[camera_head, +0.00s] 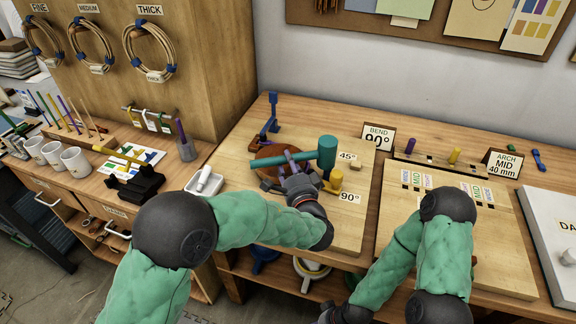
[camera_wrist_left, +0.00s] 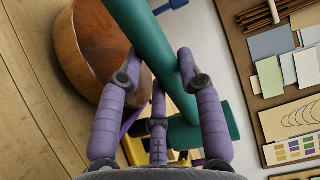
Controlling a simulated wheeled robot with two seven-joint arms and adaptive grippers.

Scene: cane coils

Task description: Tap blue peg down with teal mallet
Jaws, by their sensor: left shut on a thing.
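The teal mallet is held by my left gripper (camera_head: 294,166), whose purple fingers are closed around its handle (camera_head: 262,162). Its thick head (camera_head: 327,152) is at the right end, above the work board near the 45° label. In the left wrist view, the fingers (camera_wrist_left: 162,75) close around the teal handle (camera_wrist_left: 150,30), and the head (camera_wrist_left: 222,122) shows beyond them. A blue upright peg-like piece (camera_head: 272,106) stands at the back left of the board, apart from the mallet. A bit of blue also shows at the top of the left wrist view (camera_wrist_left: 172,4). My right gripper's fingers are out of view.
A round brown wooden form (camera_head: 268,158) lies under the mallet. A yellow piece (camera_head: 334,181) stands by the 90° label. A white tray (camera_head: 203,183) is to the left. A second board (camera_head: 480,240) with labels lies right; bare wood separates these pieces.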

